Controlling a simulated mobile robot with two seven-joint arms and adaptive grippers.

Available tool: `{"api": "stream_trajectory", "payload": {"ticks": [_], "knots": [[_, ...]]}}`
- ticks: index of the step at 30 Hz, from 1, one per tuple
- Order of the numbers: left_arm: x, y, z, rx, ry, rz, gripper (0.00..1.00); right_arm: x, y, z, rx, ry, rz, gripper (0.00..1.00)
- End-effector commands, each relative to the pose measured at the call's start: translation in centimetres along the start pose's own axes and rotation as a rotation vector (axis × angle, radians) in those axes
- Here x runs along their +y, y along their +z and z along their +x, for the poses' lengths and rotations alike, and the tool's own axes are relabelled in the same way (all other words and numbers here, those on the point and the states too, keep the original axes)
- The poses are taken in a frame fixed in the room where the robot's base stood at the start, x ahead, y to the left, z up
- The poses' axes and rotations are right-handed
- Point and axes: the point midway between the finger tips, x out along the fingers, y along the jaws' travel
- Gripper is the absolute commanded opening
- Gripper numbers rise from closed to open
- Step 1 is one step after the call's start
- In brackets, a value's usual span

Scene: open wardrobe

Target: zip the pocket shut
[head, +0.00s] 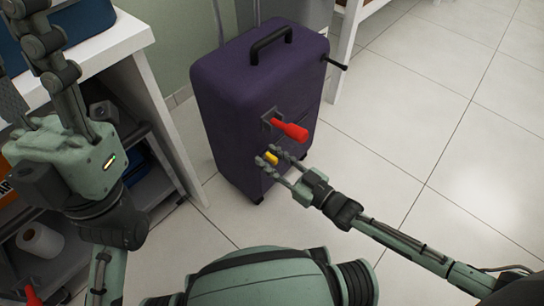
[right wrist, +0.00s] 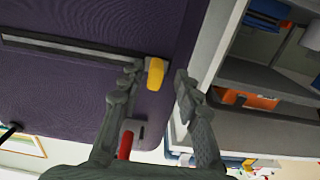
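A dark purple upright suitcase (head: 235,90) stands on the floor, its front facing me. A small yellow tab (head: 271,158) sits low on that front. In the right wrist view the yellow tab (right wrist: 156,74) is at the end of a long grey strip (right wrist: 70,47), which looks like the pocket's zip. My right gripper (head: 267,157) is open, its fingertips on either side of the tab (right wrist: 157,84), with a gap on the right. I cannot tell whether the left fingertip touches it. My left gripper (head: 22,55) looks open and empty, its fingers partly cut off at the picture's edge.
A red handle (head: 291,130) on a grey mount juts out just above the right gripper. The suitcase has a black top handle (head: 270,44) and a side crank (head: 336,62). White shelving (head: 165,140) stands at left. Tiled floor is clear at right.

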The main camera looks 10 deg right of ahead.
Motion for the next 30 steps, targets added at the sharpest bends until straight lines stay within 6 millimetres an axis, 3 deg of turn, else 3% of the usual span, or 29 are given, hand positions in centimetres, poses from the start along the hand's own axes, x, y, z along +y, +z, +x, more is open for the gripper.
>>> {"api": "stream_trajectory", "payload": {"ticks": [8,21,30], "knots": [[-0.1,-0.1,0.1,0.005,0.002,0.002,0.40,0.2,0.1,-0.8,-0.003,0.003,-0.001,0.33],[0.0,0.0,0.0,0.001,0.001,0.001,0.40,0.0,0.1,-9.3,-0.004,0.001,0.000,0.33],[0.0,0.1,0.0,0.001,0.001,0.001,0.40,0.0,-0.1,-11.9,0.001,0.001,0.000,0.33]]}}
